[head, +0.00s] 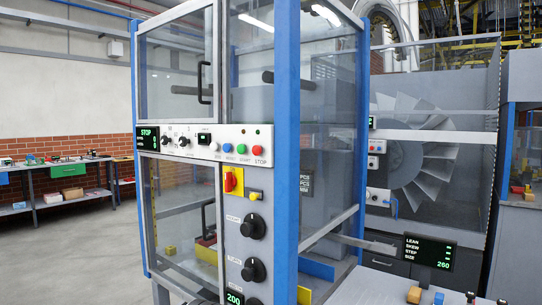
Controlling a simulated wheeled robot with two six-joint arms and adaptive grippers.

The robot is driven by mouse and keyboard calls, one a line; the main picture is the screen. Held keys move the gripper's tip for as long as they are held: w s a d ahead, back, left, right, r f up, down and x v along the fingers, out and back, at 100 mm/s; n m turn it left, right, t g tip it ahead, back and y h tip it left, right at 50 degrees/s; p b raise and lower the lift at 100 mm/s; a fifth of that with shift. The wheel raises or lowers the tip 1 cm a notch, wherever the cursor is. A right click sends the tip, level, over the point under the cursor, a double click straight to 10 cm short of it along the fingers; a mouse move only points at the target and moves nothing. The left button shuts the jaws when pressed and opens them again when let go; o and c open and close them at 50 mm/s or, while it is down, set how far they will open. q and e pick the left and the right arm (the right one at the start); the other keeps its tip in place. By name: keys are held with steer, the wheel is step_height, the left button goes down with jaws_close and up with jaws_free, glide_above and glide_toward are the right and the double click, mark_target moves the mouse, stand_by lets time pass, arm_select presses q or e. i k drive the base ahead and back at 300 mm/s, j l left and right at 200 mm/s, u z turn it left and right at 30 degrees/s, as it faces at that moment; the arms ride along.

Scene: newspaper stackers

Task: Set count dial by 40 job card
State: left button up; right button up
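The machine's side panel (233,250) carries a column of large black dials. The upper dial (253,226) and the middle dial (254,270) show whole. A third dial (254,301) is cut by the bottom edge, beside a green display (234,298) reading 200. The dial labels are too small to read surely, so I cannot tell which is the count dial. Smaller knobs (184,142) sit on the white control strip (205,145), near a display (148,137) reading STOP. I cannot make out a job card. Neither gripper is in view.
Blue, green and red buttons (242,149) sit on the strip, with a red-yellow switch (233,181) below. A blue post (286,150) stands right of the dials. A display (430,252) reading 260 stands on the bench at right. Open floor (80,250) lies left.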

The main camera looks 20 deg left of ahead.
mark_target(164, 140)
steer(key=u, duration=1.35)
steer(key=i+j+z, duration=0.2)
steer(key=i, duration=0.15)
steer(key=i+z, duration=0.2)
steer(key=i+j, duration=0.05)
steer(key=i, duration=0.05)
